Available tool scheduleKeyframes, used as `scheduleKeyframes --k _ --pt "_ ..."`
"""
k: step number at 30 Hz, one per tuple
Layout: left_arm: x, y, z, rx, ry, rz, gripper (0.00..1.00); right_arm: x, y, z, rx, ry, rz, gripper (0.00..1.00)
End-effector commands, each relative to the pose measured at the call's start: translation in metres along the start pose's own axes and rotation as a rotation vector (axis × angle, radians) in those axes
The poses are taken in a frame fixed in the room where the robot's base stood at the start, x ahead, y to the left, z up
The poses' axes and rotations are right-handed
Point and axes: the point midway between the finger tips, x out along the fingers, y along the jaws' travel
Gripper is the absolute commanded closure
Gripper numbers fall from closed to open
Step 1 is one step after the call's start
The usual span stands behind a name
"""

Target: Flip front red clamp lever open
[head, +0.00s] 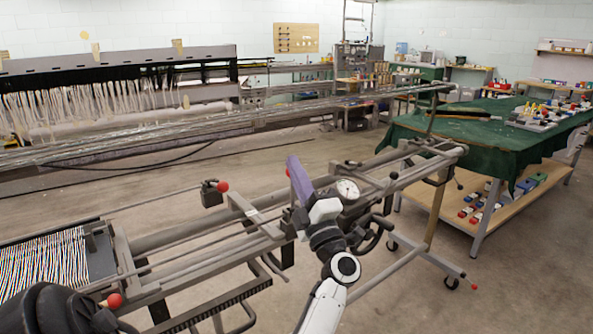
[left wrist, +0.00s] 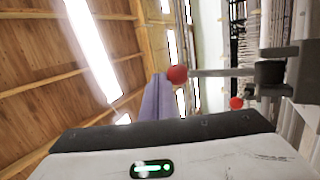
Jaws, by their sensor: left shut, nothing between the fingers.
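My left gripper (head: 297,178), with purple fingers, is shut and empty above the metal frame in the head view. A red ball knob (head: 288,172) shows right beside its fingers. In the left wrist view the purple fingers (left wrist: 157,98) stand just left of a red ball (left wrist: 177,75) on a grey lever rod (left wrist: 220,72), which runs level to a dark clamp block (left wrist: 270,74). I cannot tell whether they touch. Other red knobs show in the head view, one by a dark block (head: 222,187) and one at lower left (head: 113,300). My right gripper is not in view.
A metal frame (head: 170,237) with rails, a round dial (head: 347,190) and a handwheel surrounds the gripper. Striped warp threads (head: 45,265) lie at lower left. A green-covered table (head: 480,140) stands at right.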

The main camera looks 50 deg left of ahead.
Motion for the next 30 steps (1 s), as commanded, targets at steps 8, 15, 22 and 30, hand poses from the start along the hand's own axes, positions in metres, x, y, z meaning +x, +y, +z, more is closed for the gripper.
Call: scheduleKeyframes --k 8,15,22,30 --pt "0.000 0.000 0.000 0.000 0.000 0.000 1.00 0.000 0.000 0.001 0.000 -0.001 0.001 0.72" --pt "-0.011 -0.002 0.003 -0.001 -0.003 -0.002 1.00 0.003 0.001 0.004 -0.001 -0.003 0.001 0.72" --pt "-0.050 -0.003 0.008 -0.002 -0.004 -0.003 1.00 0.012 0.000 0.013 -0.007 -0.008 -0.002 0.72" --pt "-0.073 -0.001 0.010 -0.001 -0.002 0.000 1.00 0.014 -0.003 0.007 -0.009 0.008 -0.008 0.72"
